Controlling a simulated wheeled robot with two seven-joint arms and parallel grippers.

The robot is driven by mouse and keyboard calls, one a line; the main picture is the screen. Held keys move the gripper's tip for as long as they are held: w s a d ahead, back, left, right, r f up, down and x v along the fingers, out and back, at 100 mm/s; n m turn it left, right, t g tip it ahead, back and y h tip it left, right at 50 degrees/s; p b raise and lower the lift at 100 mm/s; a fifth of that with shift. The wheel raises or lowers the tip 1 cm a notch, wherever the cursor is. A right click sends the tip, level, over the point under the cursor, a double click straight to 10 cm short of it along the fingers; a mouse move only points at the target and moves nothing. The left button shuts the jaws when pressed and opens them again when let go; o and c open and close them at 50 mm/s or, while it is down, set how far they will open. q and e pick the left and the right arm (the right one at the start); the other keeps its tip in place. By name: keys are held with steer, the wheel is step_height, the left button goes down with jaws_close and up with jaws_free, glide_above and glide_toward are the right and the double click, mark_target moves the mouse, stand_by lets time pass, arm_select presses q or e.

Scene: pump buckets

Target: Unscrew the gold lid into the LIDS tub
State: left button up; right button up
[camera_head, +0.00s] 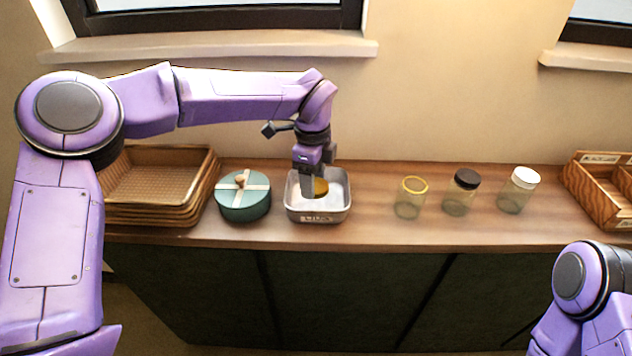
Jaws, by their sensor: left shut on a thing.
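My left gripper (315,190) points down into the grey metal tub (320,212), whose front carries a label that appears to read LIDS. It is shut on the gold lid (321,187), which shows inside the tub beside the fingers. I cannot tell whether the lid touches the tub floor. A glass jar (410,198) with a gold-yellow rim and an open top stands upright to the right of the tub. Only part of my right arm shows at the lower right, and its gripper is out of view.
A jar with a dark lid (461,193) and a jar with a white lid (518,190) stand further right. A round teal box (243,195) and stacked woven trays (158,185) are left of the tub. A wooden divided crate (603,190) is at the far right.

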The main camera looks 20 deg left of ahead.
mark_target(316, 201)
arm_select(q)
steer(key=w+f, duration=0.1)
steer(key=w+f+p, duration=0.1)
steer(key=f, duration=0.1)
steer(key=shift+w+a+f, duration=0.1)
steer(key=shift+w+a, duration=0.05)
steer(key=shift+w, duration=0.15)
step_height(316, 201, down, 3)
steer(key=shift+r, duration=0.2)
steer(key=shift+f, duration=0.35)
steer(key=o, duration=1.2)
steer(key=shift+c, duration=0.2)
